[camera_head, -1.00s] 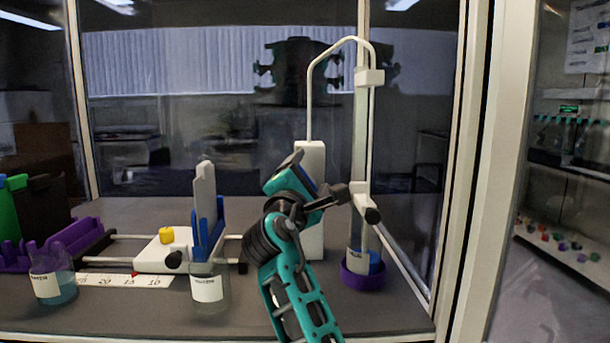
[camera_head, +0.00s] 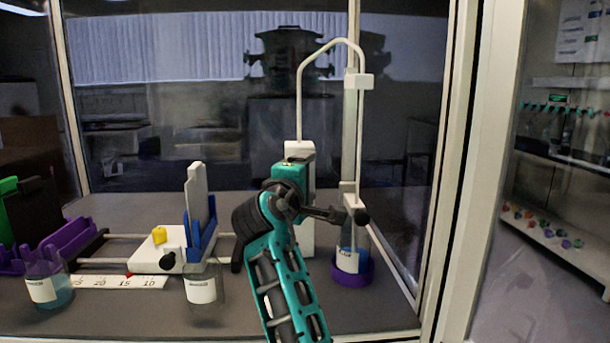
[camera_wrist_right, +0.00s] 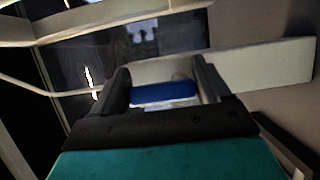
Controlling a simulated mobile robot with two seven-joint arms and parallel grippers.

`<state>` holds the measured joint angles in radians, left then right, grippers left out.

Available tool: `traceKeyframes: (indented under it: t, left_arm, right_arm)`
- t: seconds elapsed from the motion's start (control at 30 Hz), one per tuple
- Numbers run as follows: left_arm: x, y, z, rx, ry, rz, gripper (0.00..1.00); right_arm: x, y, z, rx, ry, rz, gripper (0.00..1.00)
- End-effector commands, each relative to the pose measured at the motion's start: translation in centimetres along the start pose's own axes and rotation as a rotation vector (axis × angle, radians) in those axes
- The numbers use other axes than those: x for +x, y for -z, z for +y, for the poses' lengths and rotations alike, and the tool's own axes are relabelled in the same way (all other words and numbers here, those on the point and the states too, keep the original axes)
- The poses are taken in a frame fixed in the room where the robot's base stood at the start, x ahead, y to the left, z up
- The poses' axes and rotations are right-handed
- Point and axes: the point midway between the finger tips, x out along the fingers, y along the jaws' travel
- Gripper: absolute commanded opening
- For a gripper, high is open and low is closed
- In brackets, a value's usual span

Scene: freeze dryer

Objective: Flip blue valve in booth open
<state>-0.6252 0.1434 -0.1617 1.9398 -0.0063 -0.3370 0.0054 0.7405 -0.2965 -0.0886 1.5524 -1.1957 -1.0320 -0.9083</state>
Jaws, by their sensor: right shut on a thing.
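The blue valve (camera_wrist_right: 163,94) shows in the right wrist view as a blue bar between the two dark fingers of my right gripper (camera_wrist_right: 166,82). The fingers are shut on it. In the head view my teal right gripper (camera_head: 290,176) is in front of the white pump column (camera_head: 304,150) in the booth. Its body hides the fingertips and the valve there, so I cannot tell how far the valve is turned. My left gripper is in neither view.
A beaker in a purple holder (camera_head: 352,283) stands right of my arm under a thin white tube (camera_head: 299,100). A labelled beaker (camera_head: 201,287), a white slide block (camera_head: 153,256) and a purple rack (camera_head: 70,240) are to the left. The booth's right frame (camera_head: 460,170) is close.

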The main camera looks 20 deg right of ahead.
Motion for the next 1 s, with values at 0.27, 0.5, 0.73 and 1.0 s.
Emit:
traceKeyframes:
  t: [0.27, 0.5, 0.73, 1.0]
  left_arm:
    - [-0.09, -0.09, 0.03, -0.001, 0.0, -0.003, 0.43]
    - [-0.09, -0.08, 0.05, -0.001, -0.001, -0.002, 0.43]
    - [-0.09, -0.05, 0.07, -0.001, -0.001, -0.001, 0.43]
    - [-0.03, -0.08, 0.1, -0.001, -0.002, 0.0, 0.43]
  right_arm:
    - [-0.02, 0.02, -0.15, 0.014, 0.008, 0.002, 0.46]
    - [-0.01, 0.02, -0.14, 0.013, 0.008, 0.001, 0.81]
    - [0.0, 0.0, -0.08, 0.011, 0.006, 0.001, 0.97]
    - [-0.57, 0.02, -0.08, 0.011, 0.005, 0.001, 0.97]
